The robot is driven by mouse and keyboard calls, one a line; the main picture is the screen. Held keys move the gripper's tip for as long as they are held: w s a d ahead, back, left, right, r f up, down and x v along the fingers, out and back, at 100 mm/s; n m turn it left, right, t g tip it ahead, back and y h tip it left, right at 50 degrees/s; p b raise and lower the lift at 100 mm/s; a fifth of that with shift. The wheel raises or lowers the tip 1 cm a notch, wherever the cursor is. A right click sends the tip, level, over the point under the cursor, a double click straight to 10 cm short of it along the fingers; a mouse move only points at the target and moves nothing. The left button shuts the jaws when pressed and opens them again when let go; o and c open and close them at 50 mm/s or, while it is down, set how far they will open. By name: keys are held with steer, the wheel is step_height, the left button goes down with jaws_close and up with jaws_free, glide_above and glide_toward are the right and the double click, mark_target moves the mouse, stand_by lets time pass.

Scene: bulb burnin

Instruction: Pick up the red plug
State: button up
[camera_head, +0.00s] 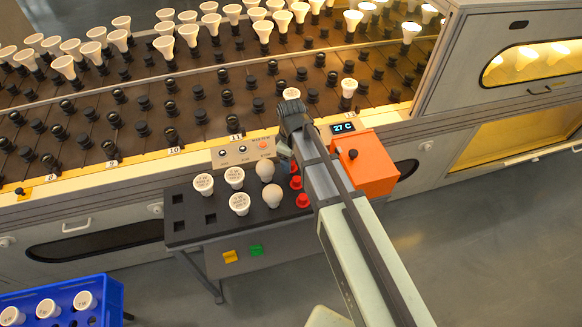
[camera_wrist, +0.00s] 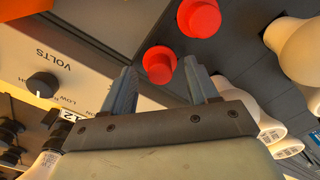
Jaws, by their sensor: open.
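Red plugs stand at the right end of the dark tray (camera_head: 188,224), partly hidden by my arm; one red plug (camera_head: 303,201) shows at the front. In the wrist view, one red plug (camera_wrist: 160,64) appears between my fingertips and another red plug (camera_wrist: 199,17) is just beyond, up and right. My gripper (camera_wrist: 160,70) is open, with one finger on each side of the nearer plug in the picture. I see no contact, and cannot tell whether the fingertips are down at its height. In the head view my gripper (camera_head: 286,150) is over the tray's back right.
White bulbs (camera_head: 239,204) stand in the tray, left of the plugs. A control panel (camera_head: 243,152) with knobs is behind it. An orange box (camera_head: 366,165) with a temperature display is to the right. A blue crate (camera_head: 108,300) with bulbs is front left.

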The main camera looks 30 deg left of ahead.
steer(key=shift+f, duration=0.2)
jaws_close()
stand_by(0.4)
steer(key=shift+r, duration=0.1)
